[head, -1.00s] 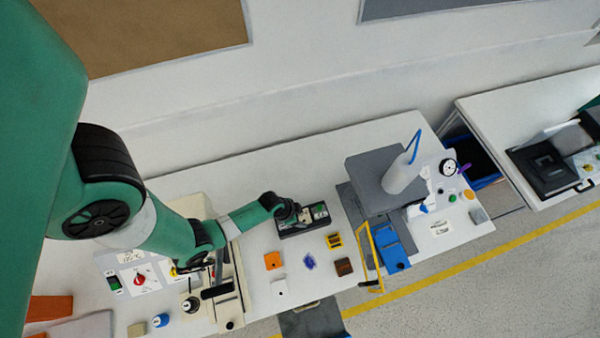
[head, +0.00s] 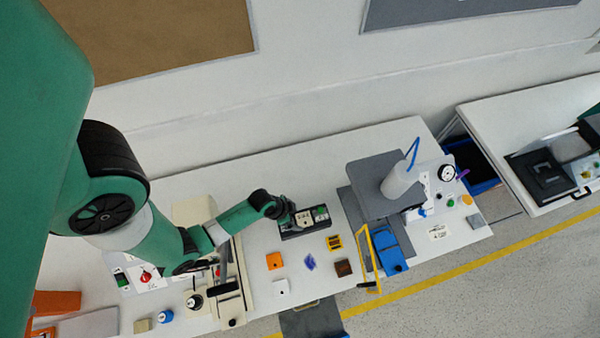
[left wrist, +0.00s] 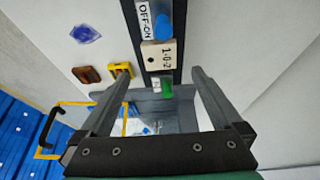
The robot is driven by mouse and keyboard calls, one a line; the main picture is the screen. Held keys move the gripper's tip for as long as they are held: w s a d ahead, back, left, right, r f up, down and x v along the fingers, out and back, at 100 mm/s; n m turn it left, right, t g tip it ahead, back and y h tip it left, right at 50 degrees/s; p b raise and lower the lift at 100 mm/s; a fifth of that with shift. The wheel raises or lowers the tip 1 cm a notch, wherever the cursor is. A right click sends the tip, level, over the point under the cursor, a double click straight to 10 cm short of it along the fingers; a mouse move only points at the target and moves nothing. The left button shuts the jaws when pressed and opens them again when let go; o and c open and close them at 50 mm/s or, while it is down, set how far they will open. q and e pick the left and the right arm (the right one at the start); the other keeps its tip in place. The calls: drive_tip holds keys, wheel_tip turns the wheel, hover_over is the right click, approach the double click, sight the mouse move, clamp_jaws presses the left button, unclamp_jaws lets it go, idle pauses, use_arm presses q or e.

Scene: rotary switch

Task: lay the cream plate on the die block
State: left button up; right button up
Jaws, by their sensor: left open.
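The cream plate (head: 304,219), marked 1-0-2 and with a small dark hole, lies in a long dark tray (head: 291,237) on the white bench. It also shows in the left wrist view (left wrist: 159,57), between a plate marked OFF-ON with a blue part (left wrist: 163,26) and a green part (left wrist: 167,88). My left gripper (head: 293,212) is over the tray; in the left wrist view its fingers (left wrist: 160,74) are open and empty, apart on either side of the tray's line. I cannot pick out the die block for certain. My right gripper is not in view.
A grey machine with a white cylinder (head: 399,184) and a yellow guard frame (head: 371,258) stands right of the tray. A cream-based device (head: 232,305) is left.

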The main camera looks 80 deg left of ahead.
use_arm(q)
drive_tip(key=p+v, duration=0.3)
drive_tip(key=v, duration=0.2)
drive_tip(key=shift+r, duration=0.1)
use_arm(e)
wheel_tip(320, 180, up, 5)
